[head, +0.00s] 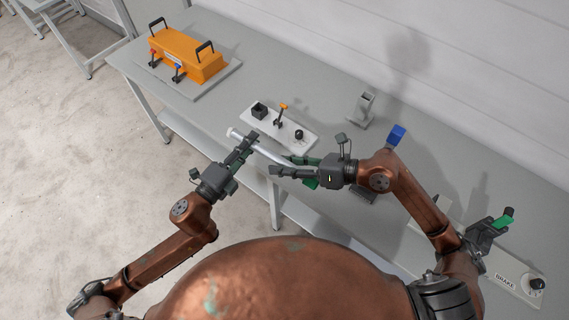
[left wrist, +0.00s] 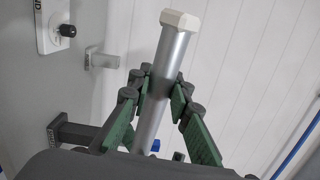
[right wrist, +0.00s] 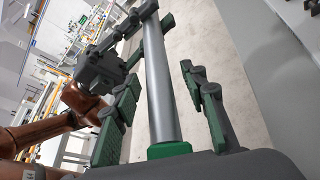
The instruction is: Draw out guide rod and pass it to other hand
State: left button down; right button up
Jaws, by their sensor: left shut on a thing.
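The guide rod (head: 270,154) is a silver bar with a white end cap, held in the air before the bench. My left gripper (head: 246,146) is shut on it near the capped end. The rod and its pale cap also show between the fingers in the left wrist view (left wrist: 171,62). My right gripper (head: 284,166) is open around the other part of the rod. In the right wrist view the rod (right wrist: 158,85) runs between its spread fingers, with gaps on both sides. A green end piece (right wrist: 168,150) lies close to the right palm.
A white panel (head: 262,128) with a black socket, orange-topped lever and knob lies behind the grippers. An orange case (head: 186,62), a grey bracket (head: 362,108) and a blue block (head: 397,134) stand on the bench (head: 225,38). A BRAKE panel (head: 520,287) is at right.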

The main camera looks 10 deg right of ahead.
grip_shut()
pick_arm(q)
jog(key=c, duration=1.7)
grip_release()
jog(key=shift+s+a, duration=0.1)
